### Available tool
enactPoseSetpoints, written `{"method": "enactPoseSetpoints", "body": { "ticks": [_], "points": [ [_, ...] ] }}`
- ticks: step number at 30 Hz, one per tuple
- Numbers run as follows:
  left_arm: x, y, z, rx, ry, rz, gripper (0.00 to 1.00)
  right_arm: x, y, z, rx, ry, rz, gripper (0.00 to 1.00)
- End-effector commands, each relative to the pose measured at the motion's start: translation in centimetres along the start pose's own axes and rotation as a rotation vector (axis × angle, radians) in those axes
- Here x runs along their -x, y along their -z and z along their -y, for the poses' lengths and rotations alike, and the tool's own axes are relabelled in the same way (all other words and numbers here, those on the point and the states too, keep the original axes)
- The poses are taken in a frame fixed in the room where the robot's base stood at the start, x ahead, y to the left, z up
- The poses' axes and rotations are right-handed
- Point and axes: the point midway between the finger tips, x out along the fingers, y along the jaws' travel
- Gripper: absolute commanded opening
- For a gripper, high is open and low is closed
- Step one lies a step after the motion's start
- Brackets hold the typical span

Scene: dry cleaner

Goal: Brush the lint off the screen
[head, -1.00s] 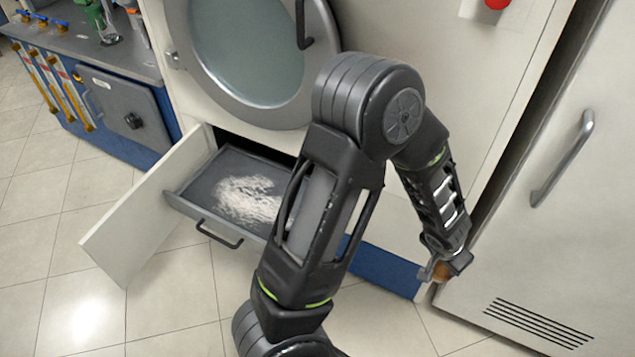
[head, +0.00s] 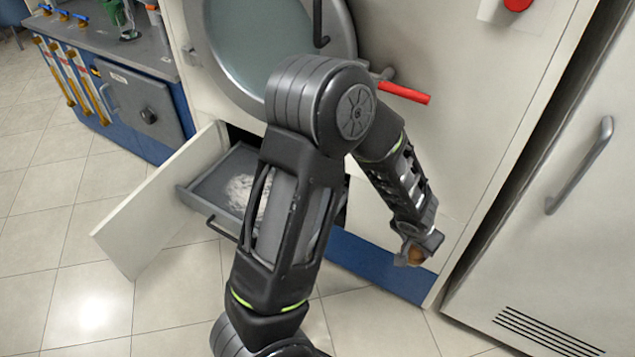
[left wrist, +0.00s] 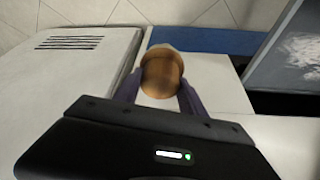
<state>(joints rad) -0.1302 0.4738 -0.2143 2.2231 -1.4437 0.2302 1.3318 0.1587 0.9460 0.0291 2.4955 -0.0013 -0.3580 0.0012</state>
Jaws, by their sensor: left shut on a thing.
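The lint screen (head: 207,189) is a grey framed tray pulled out low in the machine, with pale lint (head: 240,190) on it. My arm hides its right part in the head view. Its edge and lint also show at the right of the left wrist view (left wrist: 303,55). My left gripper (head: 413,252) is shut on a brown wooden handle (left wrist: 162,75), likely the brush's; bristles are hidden. It is right of the screen, in front of the machine's lower panel, apart from the lint. My right gripper is not in view.
A white flap door (head: 150,215) stands open left of the screen. A round machine door (head: 240,60) is above, with a red lever (head: 403,92) beside it. A white cabinet (head: 560,250) with a handle stands at right. The tiled floor is clear at left.

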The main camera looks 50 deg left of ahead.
Motion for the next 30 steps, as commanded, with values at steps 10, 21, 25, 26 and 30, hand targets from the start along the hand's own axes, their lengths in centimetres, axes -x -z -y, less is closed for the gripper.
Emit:
{"method": "enactPoseSetpoints", "body": {
  "ticks": [10, 21, 25, 26, 30],
  "points": [
    [-6.8, 3.2, 14.3, 0.352, 0.146, -0.006, 0.15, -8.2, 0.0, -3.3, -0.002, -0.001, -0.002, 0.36],
    [-10.4, 0.9, 33.4, 0.825, 0.342, -0.006, 0.15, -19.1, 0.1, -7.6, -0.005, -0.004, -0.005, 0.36],
    [-10.1, 0.4, 35.9, 0.886, 0.366, -0.003, 0.15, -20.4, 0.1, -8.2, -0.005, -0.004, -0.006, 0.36],
    [-10.0, 0.4, 36.2, 0.892, 0.369, -0.003, 0.15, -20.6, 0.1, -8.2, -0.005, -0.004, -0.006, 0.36],
    [-9.6, 0.3, 36.8, 0.907, 0.375, -0.001, 0.15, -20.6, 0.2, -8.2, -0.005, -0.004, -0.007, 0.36]
  ]
}}
